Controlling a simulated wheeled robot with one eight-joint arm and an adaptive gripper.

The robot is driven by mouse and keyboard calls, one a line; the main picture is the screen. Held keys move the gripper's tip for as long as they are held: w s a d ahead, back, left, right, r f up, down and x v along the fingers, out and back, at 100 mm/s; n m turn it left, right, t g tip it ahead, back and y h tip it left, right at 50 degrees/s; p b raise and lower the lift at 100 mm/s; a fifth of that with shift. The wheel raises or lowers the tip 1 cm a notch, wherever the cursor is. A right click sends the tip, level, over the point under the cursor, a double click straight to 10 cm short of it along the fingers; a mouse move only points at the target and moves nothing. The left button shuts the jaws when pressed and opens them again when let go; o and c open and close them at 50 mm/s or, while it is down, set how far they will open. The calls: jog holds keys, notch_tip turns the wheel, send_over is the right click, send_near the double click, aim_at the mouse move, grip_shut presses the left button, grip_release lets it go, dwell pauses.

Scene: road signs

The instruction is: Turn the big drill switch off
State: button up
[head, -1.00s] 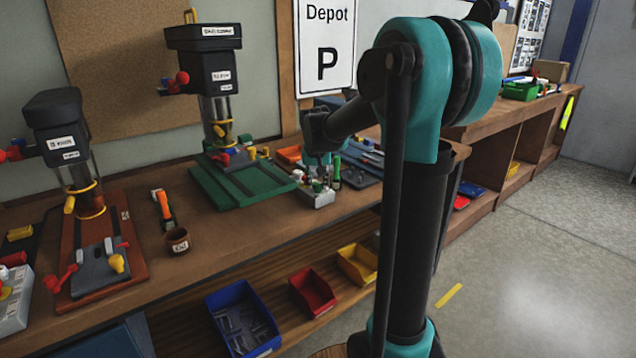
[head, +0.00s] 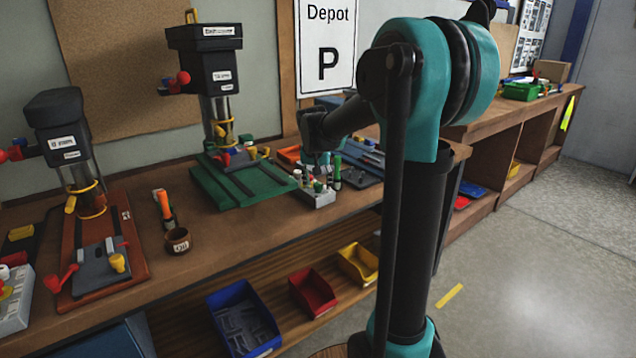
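The big drill (head: 208,75) stands on the bench, a tall black drill press with a red knob at its left side and a green base (head: 255,183). A small grey box with several coloured knobs or buttons (head: 318,197) sits at the right front of the green base; I cannot tell which part is the drill's switch. My arm reaches over the bench, and my gripper (head: 320,164) appears small, just above or behind the grey box. Its fingers are too small and hidden to read, and I cannot tell whether it touches anything.
A smaller drill press (head: 62,135) on a reddish base stands at the left. Blue (head: 243,318), red (head: 313,292) and yellow (head: 358,264) bins sit below. Floor at right is clear.

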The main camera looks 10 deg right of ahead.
jog(key=v, duration=1.2)
jog(key=s+d+f+n, duration=0.1)
jog(key=s+f+n, duration=0.1)
jog(key=s+f, duration=1.1)
jog(key=s+d+f+n+y, duration=0.1)
jog(key=s+d+f, duration=0.1)
jog(key=s+f, duration=1.1)
jog(key=shift+s+d+f+n, duration=0.2)
jog(key=shift+s+d+n, duration=0.1)
jog(key=shift+n, duration=0.1)
